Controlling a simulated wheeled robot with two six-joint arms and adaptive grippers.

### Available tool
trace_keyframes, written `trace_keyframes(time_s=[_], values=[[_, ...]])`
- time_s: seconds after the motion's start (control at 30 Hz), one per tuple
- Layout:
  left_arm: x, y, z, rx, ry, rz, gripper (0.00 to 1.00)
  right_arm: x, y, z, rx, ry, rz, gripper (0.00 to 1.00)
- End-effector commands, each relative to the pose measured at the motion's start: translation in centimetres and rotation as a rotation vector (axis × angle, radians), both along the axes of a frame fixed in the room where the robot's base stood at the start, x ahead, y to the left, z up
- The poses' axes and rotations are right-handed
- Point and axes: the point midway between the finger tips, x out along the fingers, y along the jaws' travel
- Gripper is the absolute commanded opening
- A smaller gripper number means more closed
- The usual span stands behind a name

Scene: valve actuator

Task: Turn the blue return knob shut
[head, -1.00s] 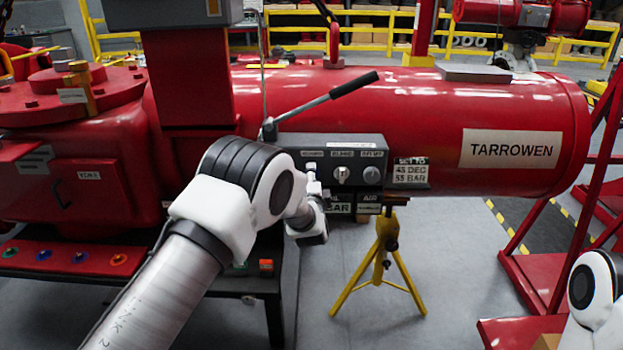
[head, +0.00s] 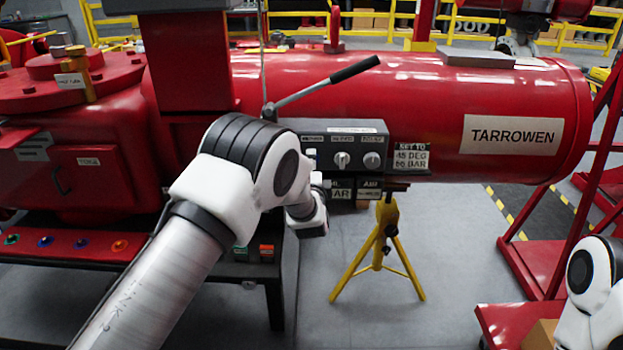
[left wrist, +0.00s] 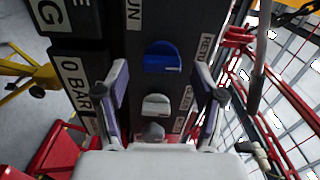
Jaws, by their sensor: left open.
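The blue return knob (left wrist: 163,57) sits on a dark control panel, beside a partly hidden label reading "RETU". My left gripper (left wrist: 160,72) is open, its two fingers spread to either side of the knob row. The blue knob lies between and slightly beyond the fingertips, with gaps on both sides; I cannot tell how close they are in depth. My right gripper is out of view.
A pale grey knob (left wrist: 156,105) and a darker knob (left wrist: 152,131) sit between my left fingers, nearer the palm. A black-handled lever (head: 325,84) rises above the panel. A yellow tripod stand (head: 382,240) is below it.

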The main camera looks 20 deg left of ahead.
Motion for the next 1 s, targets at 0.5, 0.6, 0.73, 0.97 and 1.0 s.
trace_keyframes(time_s=[0.5, 0.6, 0.73, 0.97, 1.0], values=[[-9.6, -2.8, 0.0, 0.002, 0.001, 0.000, 0.69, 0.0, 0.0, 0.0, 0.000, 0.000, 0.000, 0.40], [-9.7, -2.7, 0.0, 0.001, -0.001, 0.000, 0.69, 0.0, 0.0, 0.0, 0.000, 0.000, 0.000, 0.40], [-9.6, -2.7, 0.0, 0.001, 0.000, 0.000, 0.69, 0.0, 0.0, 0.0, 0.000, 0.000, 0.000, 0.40], [-11.6, 0.3, -6.4, -0.024, 0.125, 0.053, 0.69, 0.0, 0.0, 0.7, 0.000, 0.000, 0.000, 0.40], [-13.0, 1.5, -8.9, -0.028, 0.187, 0.066, 0.69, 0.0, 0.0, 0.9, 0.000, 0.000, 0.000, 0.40]])
